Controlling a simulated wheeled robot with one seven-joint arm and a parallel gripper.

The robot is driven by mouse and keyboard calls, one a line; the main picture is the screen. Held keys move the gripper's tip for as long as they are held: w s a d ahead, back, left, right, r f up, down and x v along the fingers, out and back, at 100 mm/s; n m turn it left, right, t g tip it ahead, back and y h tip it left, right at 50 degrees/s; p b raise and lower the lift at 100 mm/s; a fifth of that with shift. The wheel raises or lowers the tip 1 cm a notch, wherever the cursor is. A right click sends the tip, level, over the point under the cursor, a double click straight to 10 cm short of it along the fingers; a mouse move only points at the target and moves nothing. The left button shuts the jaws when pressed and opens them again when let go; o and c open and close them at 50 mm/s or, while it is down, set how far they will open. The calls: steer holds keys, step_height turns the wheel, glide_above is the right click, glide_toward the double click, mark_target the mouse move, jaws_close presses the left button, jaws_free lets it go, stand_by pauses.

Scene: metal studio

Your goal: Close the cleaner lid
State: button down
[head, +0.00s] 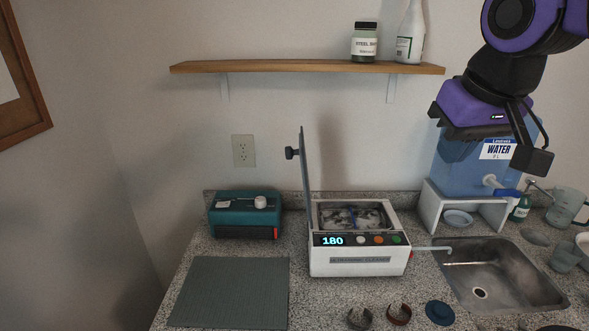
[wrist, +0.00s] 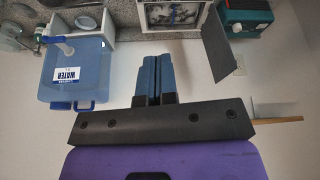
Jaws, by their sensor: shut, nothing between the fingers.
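The ultrasonic cleaner (head: 345,268) is a white box on the counter with a lit display reading 180 and several buttons. Its basin is open and holds contents too small to make out. The grey lid (head: 306,175) stands nearly upright at the cleaner's left side, with a dark knob (head: 291,153) facing left. In the wrist view the lid (wrist: 226,48) and part of the cleaner (wrist: 172,33) show at the top. My gripper (wrist: 153,58) is shut and empty, its blue-padded fingers together. In the head view it is high at right, apart from the lid; its fingertips are hidden there.
A wooden shelf (head: 300,67) with bottles runs above the cleaner. A blue water tank (head: 455,165) stands right, behind the sink (head: 500,276). A teal device (head: 243,222) and grey mat (head: 230,290) lie left. Small rings and a blue lid (head: 440,312) lie in front.

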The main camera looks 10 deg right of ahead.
steer(key=w+a+m+g+h, duration=0.15)
steer(key=w+a+h, duration=0.35)
steer(key=w+a, duration=1.65)
steer(key=w+a+f+m+h, duration=0.1)
steer(key=w+a+f, duration=0.45)
steer(key=a, duration=0.35)
steer(key=w+d+f+t, duration=0.1)
steer(key=w+d+f, duration=0.1)
steer(key=d+f, duration=0.4)
steer(key=d, duration=0.3)
steer(key=shift+w+d+f, duration=0.15)
steer(key=shift+w+f, duration=0.1)
